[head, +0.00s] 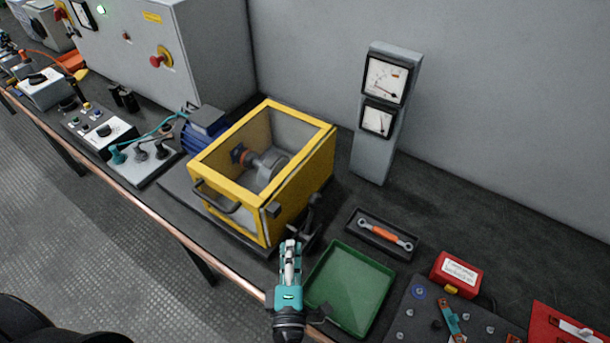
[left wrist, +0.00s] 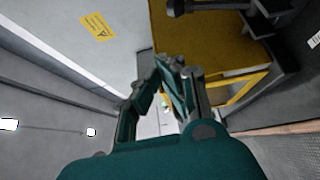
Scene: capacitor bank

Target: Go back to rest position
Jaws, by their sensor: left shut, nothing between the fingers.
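My left gripper (head: 291,246) is teal and grey and shows at the lower middle of the head view. Its fingers are together with nothing between them. They point away from me, in front of the yellow-framed box and beside the left edge of the green tray (head: 342,318). In the left wrist view the fingers (left wrist: 172,66) are close together, with yellow box surfaces behind them. I cannot tell how far the fingertips are from the box. My right gripper is in neither view.
The yellow-framed machine box (head: 222,205) stands on the bench. A black tray (head: 372,252) holds an orange-handled wrench (head: 385,232). A red box (head: 455,274) and a dark terminal board (head: 412,325) lie right. A meter post (head: 370,158) stands behind. Floor is clear left.

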